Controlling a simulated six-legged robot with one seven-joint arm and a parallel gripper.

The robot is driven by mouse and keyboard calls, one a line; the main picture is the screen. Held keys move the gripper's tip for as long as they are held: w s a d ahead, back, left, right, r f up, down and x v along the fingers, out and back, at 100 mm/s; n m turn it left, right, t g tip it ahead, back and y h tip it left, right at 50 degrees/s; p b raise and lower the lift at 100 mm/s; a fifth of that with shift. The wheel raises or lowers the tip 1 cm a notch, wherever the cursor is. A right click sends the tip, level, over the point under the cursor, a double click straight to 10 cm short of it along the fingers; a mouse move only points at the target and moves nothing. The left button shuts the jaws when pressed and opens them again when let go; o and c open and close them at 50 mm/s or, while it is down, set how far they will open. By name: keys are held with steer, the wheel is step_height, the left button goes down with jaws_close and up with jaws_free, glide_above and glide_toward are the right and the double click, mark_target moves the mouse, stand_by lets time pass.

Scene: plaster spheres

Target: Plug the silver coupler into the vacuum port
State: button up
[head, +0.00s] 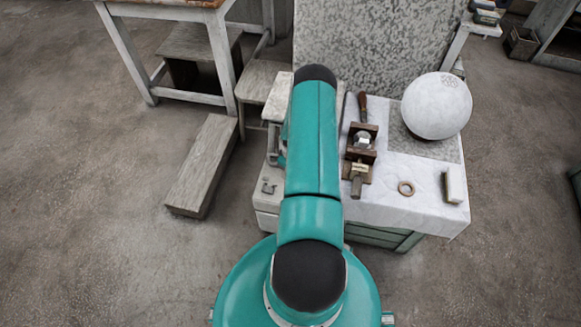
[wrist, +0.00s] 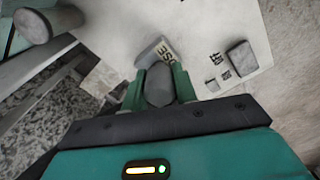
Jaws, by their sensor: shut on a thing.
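In the wrist view my gripper (wrist: 160,92) has its two green fingers closed on a rounded grey piece, which I take to be the silver coupler (wrist: 159,86). Its far end is hidden. I cannot pick out the vacuum port with certainty in either view. In the head view my own arm hides the gripper and the coupler.
In the head view a cloth-covered bench top (head: 390,208) carries a plaster sphere (head: 436,105), a wooden clamp-like fixture (head: 360,150), a ring (head: 406,188) and a pale block (head: 454,184). The wrist view shows a grey knob (wrist: 36,25) and another block (wrist: 241,56). Floor at left is mostly clear.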

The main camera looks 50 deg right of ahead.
steer(key=shift+f, duration=0.2)
steer(key=o, duration=1.1)
steer(key=shift+r, duration=1.95)
